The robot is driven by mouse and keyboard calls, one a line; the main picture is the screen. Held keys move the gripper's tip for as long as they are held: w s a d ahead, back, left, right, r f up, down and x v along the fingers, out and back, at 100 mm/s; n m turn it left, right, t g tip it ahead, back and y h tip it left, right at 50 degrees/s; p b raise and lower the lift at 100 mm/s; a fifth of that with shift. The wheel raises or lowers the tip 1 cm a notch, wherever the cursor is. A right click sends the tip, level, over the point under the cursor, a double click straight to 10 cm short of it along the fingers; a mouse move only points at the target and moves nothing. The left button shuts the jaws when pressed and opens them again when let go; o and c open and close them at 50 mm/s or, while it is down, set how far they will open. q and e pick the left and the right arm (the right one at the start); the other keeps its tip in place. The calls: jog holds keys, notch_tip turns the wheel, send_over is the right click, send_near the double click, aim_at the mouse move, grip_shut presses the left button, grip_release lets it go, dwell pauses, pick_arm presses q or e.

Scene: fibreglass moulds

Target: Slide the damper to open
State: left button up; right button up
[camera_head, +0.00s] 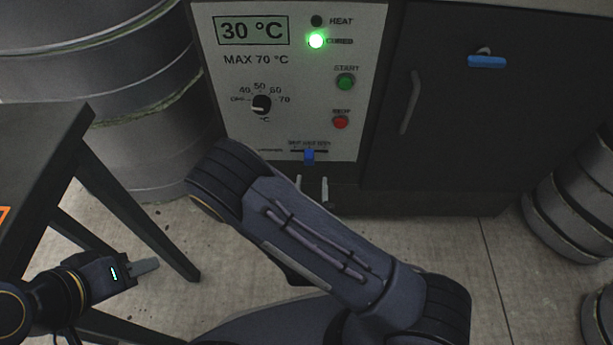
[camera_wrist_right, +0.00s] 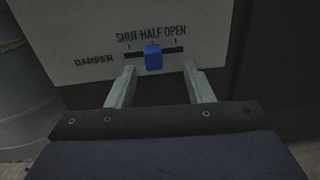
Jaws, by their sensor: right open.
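The damper's blue slider knob (camera_head: 309,156) sits in a dark horizontal slot low on the white control panel (camera_head: 230,100). In the right wrist view the blue knob (camera_wrist_right: 153,58) stands under the HALF mark, between SHUT and OPEN. My right gripper (camera_wrist_right: 161,82) is open and empty, its two fingers pointing at the panel just below the knob, one to each side; they appear apart from it. In the head view the right fingertips (camera_head: 312,186) show below the slot. My left gripper (camera_head: 145,267) is at lower left, seen side-on, away from the panel.
The panel has a temperature dial (camera_head: 261,104), a green START button (camera_head: 346,82), a red STOP button (camera_head: 341,122) and a lit green CURED lamp (camera_head: 316,40). A dark cabinet door (camera_head: 470,120) is on the right. A dark table (camera_head: 45,150) and metal drums (camera_head: 140,150) stand left.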

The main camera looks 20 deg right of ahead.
aim_at(309, 161)
jog(key=shift+n+y, duration=0.4)
jog(key=x, duration=0.2)
jog(key=b+x, duration=0.1)
jog(key=x, duration=0.4)
jog(key=shift+w+a+f+b, duration=0.3)
jog(key=shift+w+a+f, duration=0.05)
jog(key=shift+w+f, duration=0.05)
jog(key=shift+c, duration=0.5)
grip_shut()
